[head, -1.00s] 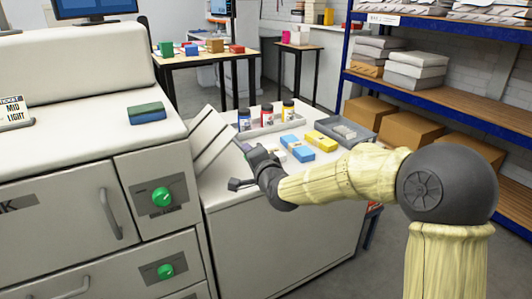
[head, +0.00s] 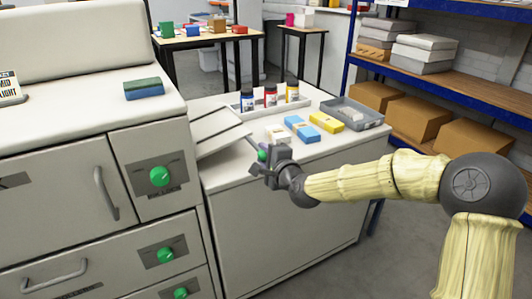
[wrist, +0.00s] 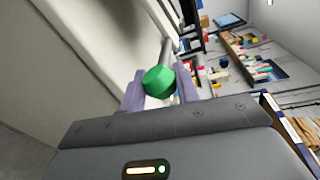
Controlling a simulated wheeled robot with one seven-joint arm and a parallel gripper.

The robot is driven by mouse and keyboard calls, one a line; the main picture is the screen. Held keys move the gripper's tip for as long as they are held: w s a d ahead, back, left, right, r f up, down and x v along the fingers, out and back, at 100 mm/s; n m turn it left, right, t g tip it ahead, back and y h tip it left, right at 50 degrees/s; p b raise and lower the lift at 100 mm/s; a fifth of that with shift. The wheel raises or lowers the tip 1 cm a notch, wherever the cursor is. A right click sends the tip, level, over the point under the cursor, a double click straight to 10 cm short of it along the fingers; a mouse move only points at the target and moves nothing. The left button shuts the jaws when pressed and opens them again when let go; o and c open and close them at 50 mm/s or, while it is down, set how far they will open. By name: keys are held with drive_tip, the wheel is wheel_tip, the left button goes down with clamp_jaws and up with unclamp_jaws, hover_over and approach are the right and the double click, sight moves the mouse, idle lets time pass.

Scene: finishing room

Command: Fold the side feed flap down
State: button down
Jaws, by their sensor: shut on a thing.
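The side feed flap (head: 218,122) is a pale panel on the right side of the large grey machine. In the head view it slopes outward and down over the side cabinet's top, tilted rather than level. A thin stem with a green knob (wrist: 159,81) stands at its outer edge. My gripper (head: 264,158) is shut on the green knob, which shows between its two purple-grey fingers in the wrist view. The knob is partly hidden by the gripper in the head view.
The side cabinet (head: 232,162) holds a tray of three bottles (head: 270,97), a blue box (head: 301,128), a yellow box (head: 326,121) and a grey tray (head: 351,113) behind the flap. A blue-framed shelf (head: 448,67) stands right. The machine front has green knobs (head: 159,176).

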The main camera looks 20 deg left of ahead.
drive_tip(key=shift+w, duration=0.1)
drive_tip(key=c, duration=1.1)
unclamp_jaws()
drive_tip(key=shift+f, duration=0.2)
drive_tip(key=shift+o, duration=0.2)
drive_tip(key=shift+d, duration=0.1)
drive_tip(key=p+v, duration=0.3)
drive_tip(key=v, duration=1.4)
